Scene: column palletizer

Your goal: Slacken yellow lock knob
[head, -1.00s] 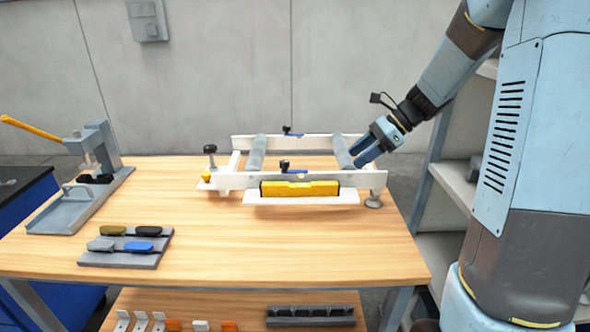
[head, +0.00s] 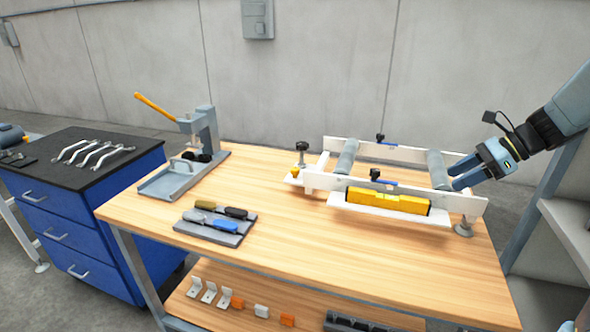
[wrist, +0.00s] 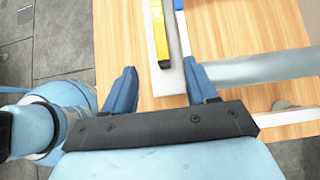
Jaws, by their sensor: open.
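The small yellow lock knob (head: 296,173) is at the left end of the white roller frame (head: 470,207), below a black-topped post (head: 302,149). My gripper (head: 457,179) is at the opposite, right end of that frame, close to the right grey roller (head: 437,168). In the wrist view my gripper (wrist: 160,86) is open, its two blue fingers apart with nothing gripped between them. The edge of a white plate and the end of a yellow level (wrist: 160,35) lie below and ahead of the fingers. The lock knob does not show clearly in the wrist view.
The yellow level (head: 388,201) lies along the frame's front. Black knobs (head: 375,174) stand up from the frame's rails. A grey press (head: 200,130) with a yellow handle and a tool tray (head: 215,226) are on the left of the wooden table (head: 290,228). Blue drawers (head: 75,235) stand beyond.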

